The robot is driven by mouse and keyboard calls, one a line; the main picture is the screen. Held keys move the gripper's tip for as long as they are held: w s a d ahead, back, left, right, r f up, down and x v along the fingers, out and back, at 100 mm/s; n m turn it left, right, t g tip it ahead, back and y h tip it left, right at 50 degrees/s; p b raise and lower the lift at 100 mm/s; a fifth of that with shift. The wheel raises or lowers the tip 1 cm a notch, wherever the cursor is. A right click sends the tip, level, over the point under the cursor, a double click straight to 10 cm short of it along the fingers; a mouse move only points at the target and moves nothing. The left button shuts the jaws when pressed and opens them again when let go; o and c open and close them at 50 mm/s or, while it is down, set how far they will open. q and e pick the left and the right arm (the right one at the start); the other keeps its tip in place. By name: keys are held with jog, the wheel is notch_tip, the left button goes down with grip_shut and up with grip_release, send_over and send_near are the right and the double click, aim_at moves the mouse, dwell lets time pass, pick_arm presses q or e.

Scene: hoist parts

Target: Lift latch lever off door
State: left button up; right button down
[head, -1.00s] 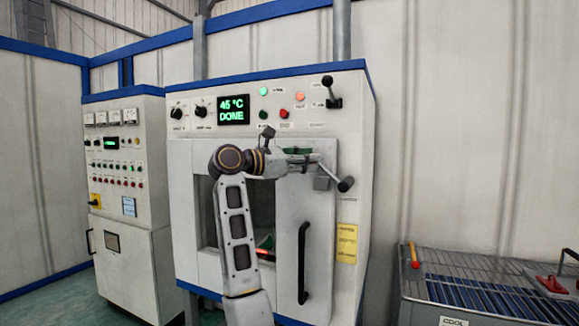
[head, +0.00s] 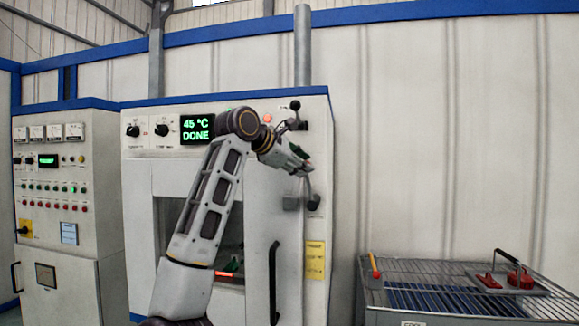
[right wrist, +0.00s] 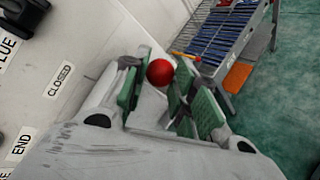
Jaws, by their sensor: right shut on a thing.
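The latch lever (head: 309,186) is a grey bar on the oven front, with its dark lower end (head: 313,202) on the frame just right of the door (head: 258,225). In the head view it stands nearly upright. My right gripper (head: 302,166) is shut on its upper part. A grey latch block (head: 291,203) sits on the door beside the lever. My left gripper is out of view.
A black-knobbed lever (head: 295,105) and the control panel lie close above my right gripper. The black door handle (head: 274,283) is below. A wire-topped cooling table (head: 440,290) with a red-handled tool stands at the right.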

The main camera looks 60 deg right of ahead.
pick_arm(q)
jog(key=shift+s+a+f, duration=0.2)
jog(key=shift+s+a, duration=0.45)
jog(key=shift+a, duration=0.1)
pick_arm(e)
jog(key=shift+s+d+r+m+t+y, duration=0.1)
jog(key=shift+s+d+m+t+y, duration=0.2)
jog(key=shift+s, duration=0.25)
jog(key=shift+s+d+r+m+t+y, duration=0.1)
jog(key=shift+s+d+m+t, duration=0.1)
jog(key=shift+s+m+t, duration=0.25)
jog(key=c, duration=1.6)
grip_release()
jog(key=shift+s, duration=0.1)
jog(key=o, duration=0.5)
jog(key=shift+d+f, duration=0.1)
jog(key=shift+d, duration=0.05)
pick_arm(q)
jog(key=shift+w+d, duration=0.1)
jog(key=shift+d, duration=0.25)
pick_arm(e)
jog(key=shift+v, duration=6)
